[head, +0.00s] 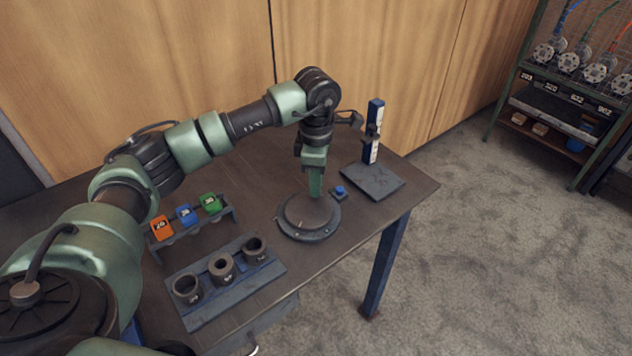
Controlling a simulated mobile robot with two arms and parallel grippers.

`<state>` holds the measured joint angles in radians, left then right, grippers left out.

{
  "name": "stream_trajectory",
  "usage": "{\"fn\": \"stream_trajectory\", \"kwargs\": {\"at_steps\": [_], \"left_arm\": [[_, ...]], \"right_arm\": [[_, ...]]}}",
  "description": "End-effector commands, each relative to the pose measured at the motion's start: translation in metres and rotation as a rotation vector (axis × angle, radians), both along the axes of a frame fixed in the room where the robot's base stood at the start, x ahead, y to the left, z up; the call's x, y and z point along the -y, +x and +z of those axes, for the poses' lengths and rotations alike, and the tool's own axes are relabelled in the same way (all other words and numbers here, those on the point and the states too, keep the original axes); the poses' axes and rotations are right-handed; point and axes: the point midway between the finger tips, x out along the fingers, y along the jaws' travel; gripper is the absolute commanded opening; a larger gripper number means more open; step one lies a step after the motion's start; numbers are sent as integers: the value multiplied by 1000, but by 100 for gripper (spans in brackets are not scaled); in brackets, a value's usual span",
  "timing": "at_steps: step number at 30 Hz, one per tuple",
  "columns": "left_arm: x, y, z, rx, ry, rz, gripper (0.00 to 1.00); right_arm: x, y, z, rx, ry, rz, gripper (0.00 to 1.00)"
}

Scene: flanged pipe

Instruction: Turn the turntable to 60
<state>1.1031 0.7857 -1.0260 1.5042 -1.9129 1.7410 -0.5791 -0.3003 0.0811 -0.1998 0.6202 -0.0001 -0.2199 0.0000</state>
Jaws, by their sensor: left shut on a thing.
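The turntable (303,217) is a dark round disc on a wider flanged base, near the right part of the table. A small pale mark shows on its left side. My left gripper (316,193) points straight down at the far right part of the disc. It is shut on part of the turntable; its fingertips hide the part they hold. The number scale and the present angle are too small to read. My right gripper is not in view.
A blue button (340,191) sits just right of the turntable. Behind it a blue-and-white post stands on a dark plate (373,182). A rack (192,236) holds orange, blue and green tags. A block (235,286) holds three dark rings. A green shelf (497,106) stands far right.

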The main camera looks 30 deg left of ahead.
Motion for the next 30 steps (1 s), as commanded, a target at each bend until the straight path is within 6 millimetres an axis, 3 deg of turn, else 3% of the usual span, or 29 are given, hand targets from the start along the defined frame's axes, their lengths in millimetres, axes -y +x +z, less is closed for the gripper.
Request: {"fn": "stream_trajectory", "kwargs": {"at_steps": [1, 2, 4, 16, 30], "left_arm": [[0, 1, 2, 5, -1, 1, 0], [0, 1, 2, 5, -1, 1, 18], [0, 1, 2, 5, -1, 1, 38], [0, 1, 6, 4, -2, 2, 38], [0, 1, 74, 5, -1, 2, 38]], "right_arm": [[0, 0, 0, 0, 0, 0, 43], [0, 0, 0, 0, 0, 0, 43], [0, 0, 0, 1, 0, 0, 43], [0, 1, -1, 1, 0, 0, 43], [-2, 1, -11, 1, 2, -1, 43]]}}
